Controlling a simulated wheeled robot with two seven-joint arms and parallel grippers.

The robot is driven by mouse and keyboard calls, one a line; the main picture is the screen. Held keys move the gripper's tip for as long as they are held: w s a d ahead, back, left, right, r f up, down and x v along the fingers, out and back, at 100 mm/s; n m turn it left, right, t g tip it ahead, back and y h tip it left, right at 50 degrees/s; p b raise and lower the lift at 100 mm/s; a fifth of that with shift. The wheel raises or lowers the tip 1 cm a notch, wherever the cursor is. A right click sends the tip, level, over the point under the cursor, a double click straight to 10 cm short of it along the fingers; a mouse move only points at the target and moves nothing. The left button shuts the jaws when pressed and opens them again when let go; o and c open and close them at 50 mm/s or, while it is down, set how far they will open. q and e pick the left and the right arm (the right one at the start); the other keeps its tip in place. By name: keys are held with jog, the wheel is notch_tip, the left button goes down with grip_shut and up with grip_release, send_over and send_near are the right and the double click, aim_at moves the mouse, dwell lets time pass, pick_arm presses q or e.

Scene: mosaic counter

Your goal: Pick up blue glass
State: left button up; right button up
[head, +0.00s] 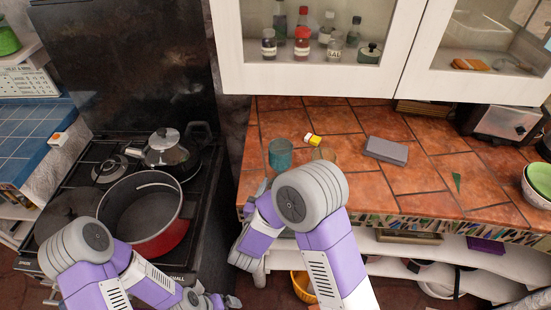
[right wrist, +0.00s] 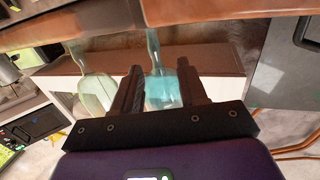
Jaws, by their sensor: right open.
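The blue glass (head: 280,155) stands upright near the front left edge of the tiled counter. A clear, slightly yellowish glass (head: 323,155) stands to its right. In the right wrist view, which is turned upside down, my open right gripper (right wrist: 160,68) points at the blue glass (right wrist: 163,88). The glass shows in the gap between the fingers; I cannot tell whether it is between them or just beyond. The clear glass (right wrist: 97,90) is outside the left finger. In the head view, my right arm largely hides this gripper. My left gripper (head: 224,301) is low at the bottom edge, its jaws unclear.
A toaster (head: 504,122) and bowls (head: 540,183) are at right. A stove with a red pot (head: 165,238) is at left. White cabinets (head: 310,78) overhang the back.

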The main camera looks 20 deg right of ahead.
aim_at(280, 172)
jog(key=shift+w+d+r, duration=0.2)
jog(key=shift+w+d, duration=0.1)
jog(key=shift+s+d+r, duration=0.1)
jog(key=shift+d+r, duration=0.15)
jog(key=shift+w+d, duration=0.25)
jog(key=shift+x, duration=2.35)
jog(key=shift+a+f, duration=0.15)
grip_shut()
